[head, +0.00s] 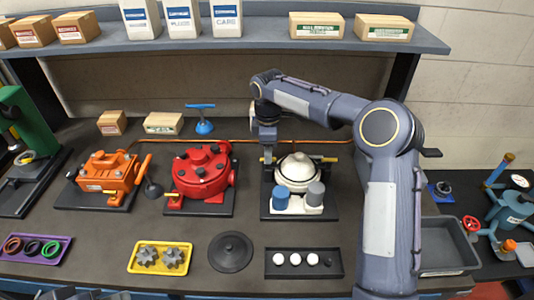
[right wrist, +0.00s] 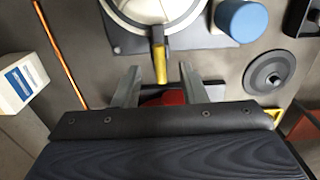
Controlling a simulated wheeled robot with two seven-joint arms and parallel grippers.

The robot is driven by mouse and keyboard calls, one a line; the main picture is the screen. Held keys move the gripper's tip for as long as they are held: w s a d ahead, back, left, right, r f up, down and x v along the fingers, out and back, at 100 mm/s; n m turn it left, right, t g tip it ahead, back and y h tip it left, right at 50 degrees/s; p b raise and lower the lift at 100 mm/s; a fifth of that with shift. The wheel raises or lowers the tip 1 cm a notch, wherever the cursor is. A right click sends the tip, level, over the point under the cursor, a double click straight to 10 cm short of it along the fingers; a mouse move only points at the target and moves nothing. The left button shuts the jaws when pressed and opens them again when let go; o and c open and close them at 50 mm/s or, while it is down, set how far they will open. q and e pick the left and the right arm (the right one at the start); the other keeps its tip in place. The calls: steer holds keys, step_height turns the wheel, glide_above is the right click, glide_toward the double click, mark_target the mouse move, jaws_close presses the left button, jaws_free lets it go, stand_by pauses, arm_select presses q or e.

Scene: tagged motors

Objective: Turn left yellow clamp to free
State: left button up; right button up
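The white motor (head: 298,170) sits on a dark base plate right of the table's middle, with a blue and a grey cylinder at its front. Its left yellow clamp (head: 265,160) sticks out to the left. A yellow clamp on its right (head: 329,159) also shows. My right gripper (head: 268,146) is just above the left clamp. In the right wrist view the gripper (right wrist: 160,72) is open, and the end of the yellow clamp (right wrist: 160,63) shows between its fingertips, with visible gaps on both sides.
A red motor (head: 201,172) stands left of the white one, and an orange motor (head: 106,177) further left. A black tray (head: 278,270) with white pieces and a black disc (head: 230,252) lie in front. A shelf (head: 255,41) with boxes spans the back.

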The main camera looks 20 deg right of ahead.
steer(key=shift+f, duration=1.4)
jaws_close()
